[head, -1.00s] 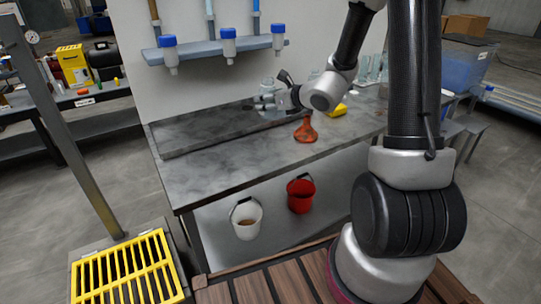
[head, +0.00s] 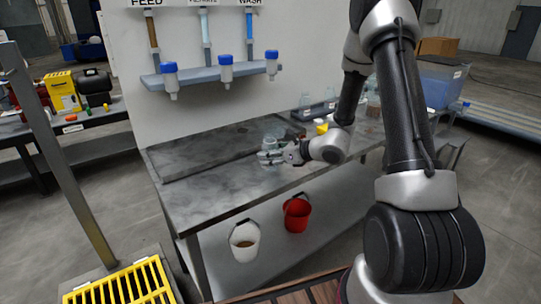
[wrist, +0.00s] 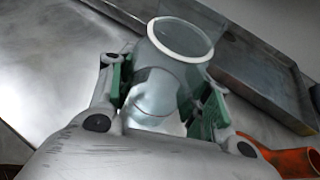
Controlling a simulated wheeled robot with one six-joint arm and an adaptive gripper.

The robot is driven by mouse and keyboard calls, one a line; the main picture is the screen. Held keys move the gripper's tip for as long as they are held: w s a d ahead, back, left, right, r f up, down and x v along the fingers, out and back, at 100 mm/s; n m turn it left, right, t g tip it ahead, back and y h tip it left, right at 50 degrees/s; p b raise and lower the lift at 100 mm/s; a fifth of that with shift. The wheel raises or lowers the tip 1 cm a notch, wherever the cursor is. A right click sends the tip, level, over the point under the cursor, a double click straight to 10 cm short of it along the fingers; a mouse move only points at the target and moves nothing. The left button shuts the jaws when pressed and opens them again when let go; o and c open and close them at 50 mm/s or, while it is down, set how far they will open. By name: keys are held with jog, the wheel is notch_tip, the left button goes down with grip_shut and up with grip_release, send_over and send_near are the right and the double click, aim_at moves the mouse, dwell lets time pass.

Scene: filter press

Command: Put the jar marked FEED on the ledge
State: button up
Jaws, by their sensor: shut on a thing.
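My gripper (head: 270,158) is shut on a clear glass jar (head: 272,142) and holds it over the bench. In the wrist view the jar (wrist: 155,75) shows a pale round rim and stands between the green-padded fingers (wrist: 160,98). No marking is readable on it, and its lower part is hidden by the gripper. A blue-grey ledge (head: 205,76) runs along the white wall panel, above and left of the gripper. Blue-capped bottles (head: 226,68) sit along it, below tubes signed FEED, one unclear word and WASH.
A shallow metal tray (head: 195,145) lies along the bench back. An orange object (wrist: 285,160) lies right of my gripper in the wrist view. Clear jars (head: 318,108) and a yellow item (head: 320,127) stand farther right. White (head: 244,240) and red (head: 297,214) buckets are below.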

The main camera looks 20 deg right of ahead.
jog(key=o, duration=1.1)
jog(key=shift+f, duration=0.1)
